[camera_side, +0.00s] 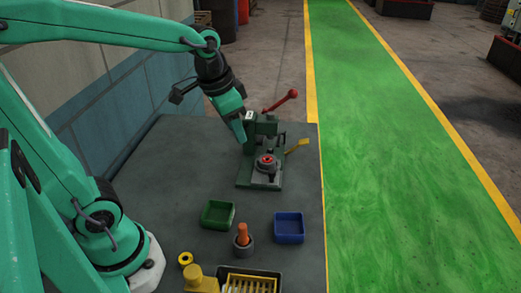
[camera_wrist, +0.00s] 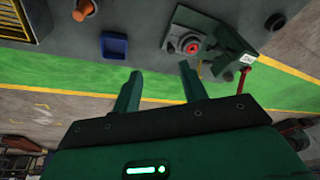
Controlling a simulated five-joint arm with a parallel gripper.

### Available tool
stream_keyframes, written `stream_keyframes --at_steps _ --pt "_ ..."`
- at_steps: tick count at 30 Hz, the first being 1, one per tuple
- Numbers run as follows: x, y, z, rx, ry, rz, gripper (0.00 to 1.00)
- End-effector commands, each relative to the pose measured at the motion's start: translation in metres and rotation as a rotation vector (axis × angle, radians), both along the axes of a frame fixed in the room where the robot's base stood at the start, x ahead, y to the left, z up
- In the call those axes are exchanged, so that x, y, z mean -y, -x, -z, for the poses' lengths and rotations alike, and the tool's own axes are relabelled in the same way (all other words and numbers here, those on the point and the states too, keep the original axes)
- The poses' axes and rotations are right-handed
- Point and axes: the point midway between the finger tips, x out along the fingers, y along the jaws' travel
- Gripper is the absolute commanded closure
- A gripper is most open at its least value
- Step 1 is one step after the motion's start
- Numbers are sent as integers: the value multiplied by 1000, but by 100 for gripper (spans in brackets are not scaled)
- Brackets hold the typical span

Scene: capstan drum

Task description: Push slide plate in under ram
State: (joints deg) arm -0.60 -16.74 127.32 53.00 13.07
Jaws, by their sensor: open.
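The green press (camera_side: 247,150) stands on the grey table with its red-knobbed lever (camera_side: 281,101) raised to the right. A grey slide plate (camera_side: 263,178) lies on its base, toward the camera from the upright, with a round grey part and a red ring (camera_side: 267,161) on it. The ram is hard to make out.
A yellow flag-like piece (camera_side: 297,146) sticks out right of the press. A green bin (camera_side: 218,215), a blue bin (camera_side: 289,227), an orange peg in a grey holder (camera_side: 243,240) and a yellow-slotted tray (camera_side: 250,282) stand nearer the camera. The table's left part is clear.

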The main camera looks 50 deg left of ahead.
Motion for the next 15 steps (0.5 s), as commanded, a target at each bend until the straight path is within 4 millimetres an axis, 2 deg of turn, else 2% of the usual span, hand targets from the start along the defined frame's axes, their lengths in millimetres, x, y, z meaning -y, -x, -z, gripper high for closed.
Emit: stream_keyframes --at_steps 8,15 --pt "-2 -46 27 -101 -23 98 57" --pt "-4 -83 59 -184 -35 186 57"
